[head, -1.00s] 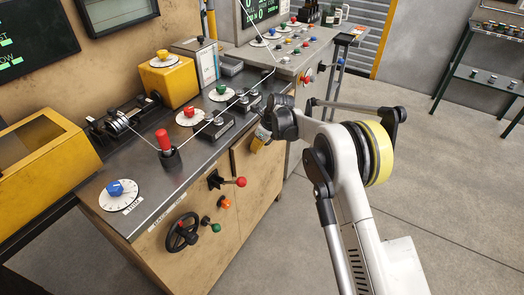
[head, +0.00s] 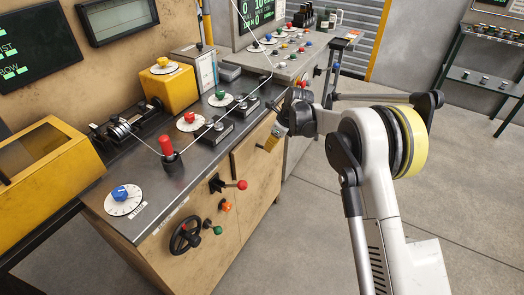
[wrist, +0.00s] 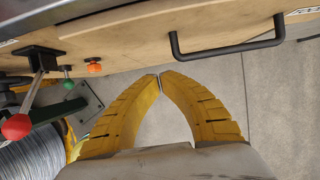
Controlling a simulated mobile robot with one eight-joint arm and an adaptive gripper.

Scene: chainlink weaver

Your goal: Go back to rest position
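My gripper (head: 275,138) hangs in front of the workbench (head: 262,175), by its front edge, at the end of my raised, bent arm. In the wrist view its two yellow curved fingers (wrist: 160,80) meet at the tips. Nothing shows between them, only the grey floor. The wooden bench front (wrist: 150,35) runs across the top of the wrist view, apart from the fingertips as far as I can tell.
The bench front carries a red-knobbed lever (head: 241,184) and a black handwheel (head: 186,237). A black handle (wrist: 228,46) sticks out near my fingers. A wire coil (wrist: 30,155) shows at lower left. Open floor (head: 310,235) lies right of the bench; a shelf rack (head: 490,80) stands farther back.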

